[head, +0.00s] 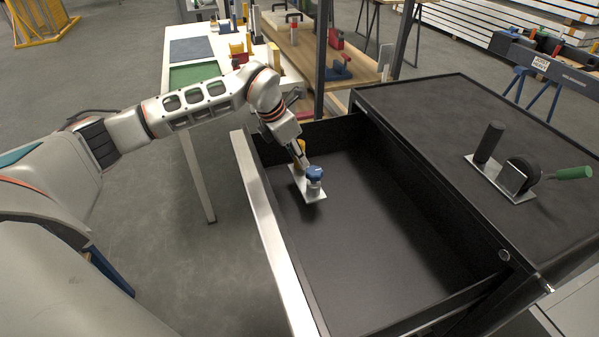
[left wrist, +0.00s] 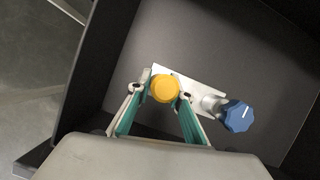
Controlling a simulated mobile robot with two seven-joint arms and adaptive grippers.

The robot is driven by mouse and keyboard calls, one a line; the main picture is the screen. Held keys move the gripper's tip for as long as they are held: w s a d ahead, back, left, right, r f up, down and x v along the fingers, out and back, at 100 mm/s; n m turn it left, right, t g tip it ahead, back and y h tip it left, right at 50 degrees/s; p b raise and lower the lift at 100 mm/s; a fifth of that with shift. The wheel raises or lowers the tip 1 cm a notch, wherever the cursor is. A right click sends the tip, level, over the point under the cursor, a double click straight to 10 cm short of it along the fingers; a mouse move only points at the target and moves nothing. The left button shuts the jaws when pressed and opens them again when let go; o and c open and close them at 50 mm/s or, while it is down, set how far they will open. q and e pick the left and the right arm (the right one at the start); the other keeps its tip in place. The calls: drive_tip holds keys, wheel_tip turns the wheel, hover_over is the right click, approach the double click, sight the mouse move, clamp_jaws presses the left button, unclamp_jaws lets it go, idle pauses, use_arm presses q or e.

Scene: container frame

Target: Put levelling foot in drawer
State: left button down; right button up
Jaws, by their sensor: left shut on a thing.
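The levelling foot is a light metal plate (head: 312,194) with a yellow round post (head: 300,150) at one end and a blue knob (head: 314,173) on a silver stem at the other. My left gripper (head: 302,162) reaches down inside the open black drawer (head: 262,222), near its far left corner, and is shut on the yellow post. In the left wrist view the fingers (left wrist: 161,93) close on both sides of the yellow post, with the blue knob (left wrist: 238,116) free to the right. The plate is inside the drawer walls, low over its floor; I cannot tell whether it touches.
The drawer floor is otherwise bare. Tables with several coloured parts (head: 290,65) stand behind. A blue trestle (head: 540,90) stands at the back right.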

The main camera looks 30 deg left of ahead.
sight(297, 168)
use_arm(q)
wheel_tip(297, 168, down, 5)
drive_tip(key=shift+r+b, duration=0.1)
drive_tip(key=shift+b, duration=0.2)
drive_tip(key=shift+f, duration=0.2)
drive_tip(key=shift+r, duration=0.1)
drive_tip(key=shift+f, duration=0.2)
drive_tip(key=c, duration=1.8)
unclamp_jaws()
